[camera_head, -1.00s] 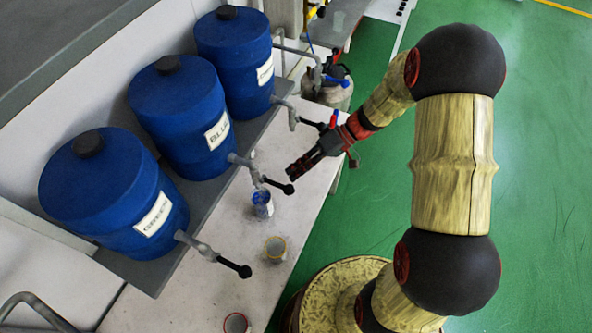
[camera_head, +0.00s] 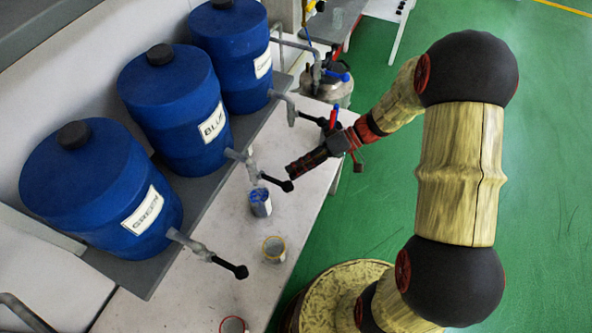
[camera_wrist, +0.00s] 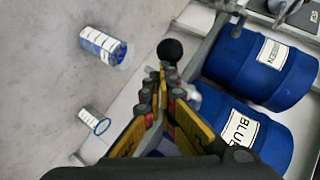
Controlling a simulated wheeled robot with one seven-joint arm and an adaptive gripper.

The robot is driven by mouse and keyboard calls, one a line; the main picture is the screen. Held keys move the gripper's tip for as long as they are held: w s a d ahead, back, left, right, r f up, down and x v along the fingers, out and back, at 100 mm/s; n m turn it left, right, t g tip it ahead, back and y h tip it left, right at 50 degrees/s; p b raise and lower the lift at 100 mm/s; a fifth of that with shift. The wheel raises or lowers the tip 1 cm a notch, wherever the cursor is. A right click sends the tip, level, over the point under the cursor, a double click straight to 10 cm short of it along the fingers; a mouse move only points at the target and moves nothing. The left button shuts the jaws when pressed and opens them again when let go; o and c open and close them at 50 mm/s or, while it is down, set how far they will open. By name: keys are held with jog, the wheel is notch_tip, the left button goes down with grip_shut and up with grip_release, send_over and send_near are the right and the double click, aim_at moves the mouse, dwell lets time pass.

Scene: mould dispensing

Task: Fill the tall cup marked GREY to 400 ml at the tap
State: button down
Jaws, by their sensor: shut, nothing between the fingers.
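A cup with blue in it (camera_head: 260,205) stands on the bench below the tap of the drum labelled BLUE. I cannot read GREY on any cup. My gripper (camera_head: 291,171) is shut and empty, close beside that tap's black handle (camera_head: 280,183); I cannot tell if they touch. In the wrist view my shut fingertips (camera_wrist: 164,80) lie just below a round black knob (camera_wrist: 170,50). A clear cup with white marks and blue inside (camera_wrist: 103,46) and a smaller blue-rimmed cup (camera_wrist: 92,120) also show there. The fill levels cannot be read.
Three blue drums stand on a grey shelf: GREEN (camera_head: 85,190), BLUE (camera_head: 165,105) and a third (camera_head: 230,45) whose label is unreadable. A yellow-rimmed cup (camera_head: 274,249) and a red-rimmed cup (camera_head: 233,325) stand nearer on the bench. A metal vessel (camera_head: 330,88) stands behind my gripper.

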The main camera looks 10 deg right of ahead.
notch_tip(320, 180, down, 3)
jog(key=n+y+b, duration=0.1)
jog(key=y+b, duration=0.1)
jog(key=b, duration=0.4)
jog(key=shift+t+b, duration=0.3)
jog(key=shift+t, duration=0.1)
jog(key=shift+f+b, duration=0.2)
jog(key=shift+b, duration=0.15)
dwell(0.4)
jog(key=shift+r, duration=0.1)
jog(key=shift+r+p, duration=0.3)
jog(key=shift+r, duration=0.45)
